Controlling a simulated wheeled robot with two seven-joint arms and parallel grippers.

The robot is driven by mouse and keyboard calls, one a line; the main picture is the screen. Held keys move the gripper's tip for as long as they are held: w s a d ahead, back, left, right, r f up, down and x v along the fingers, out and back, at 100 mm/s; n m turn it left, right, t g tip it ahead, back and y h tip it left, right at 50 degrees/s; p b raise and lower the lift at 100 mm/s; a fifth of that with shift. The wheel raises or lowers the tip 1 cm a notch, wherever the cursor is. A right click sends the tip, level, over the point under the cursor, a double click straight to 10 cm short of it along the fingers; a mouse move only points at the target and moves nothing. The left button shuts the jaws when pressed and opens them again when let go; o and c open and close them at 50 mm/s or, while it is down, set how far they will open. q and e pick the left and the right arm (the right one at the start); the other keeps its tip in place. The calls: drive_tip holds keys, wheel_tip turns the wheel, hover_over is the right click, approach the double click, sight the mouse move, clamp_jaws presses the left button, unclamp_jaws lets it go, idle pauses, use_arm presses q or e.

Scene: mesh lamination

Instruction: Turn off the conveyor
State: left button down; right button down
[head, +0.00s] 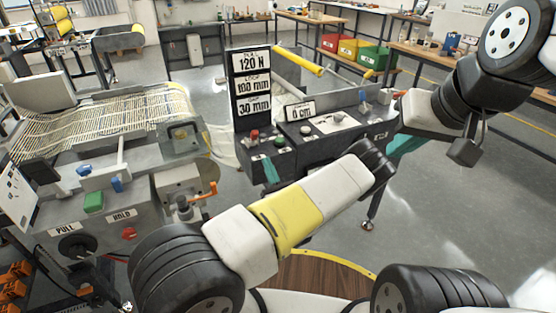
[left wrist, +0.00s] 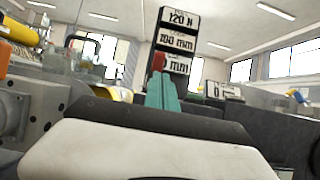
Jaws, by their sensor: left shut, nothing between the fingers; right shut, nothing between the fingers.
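The conveyor with a pale mesh belt (head: 110,118) stands at the left in the head view. A dark control box (head: 284,160) stands right of it, below the sign post. A red button (head: 254,134) and a green button (head: 279,142) sit on its top. My left gripper (head: 270,170) shows as teal fingers in front of this box, shut and empty. In the left wrist view, its fingers (left wrist: 163,92) point up, with a red button (left wrist: 159,61) behind their tips; contact cannot be told. My right gripper (head: 405,148) is shut and empty, partly hidden, right of the panel.
The sign post (head: 251,85) reads 120 N, 100 mm and 30 mm. Another red button (head: 129,233) is on the left machine's front, near the PULL and HOLD labels. A green block (head: 94,202) sits above it. Benches with coloured bins (head: 348,50) stand behind. Floor at the right is clear.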

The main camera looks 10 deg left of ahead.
sight(256, 137)
use_arm(q)
drive_tip(key=x, duration=0.8)
drive_tip(key=shift+r, duration=0.1)
drive_tip(key=shift+r, duration=0.1)
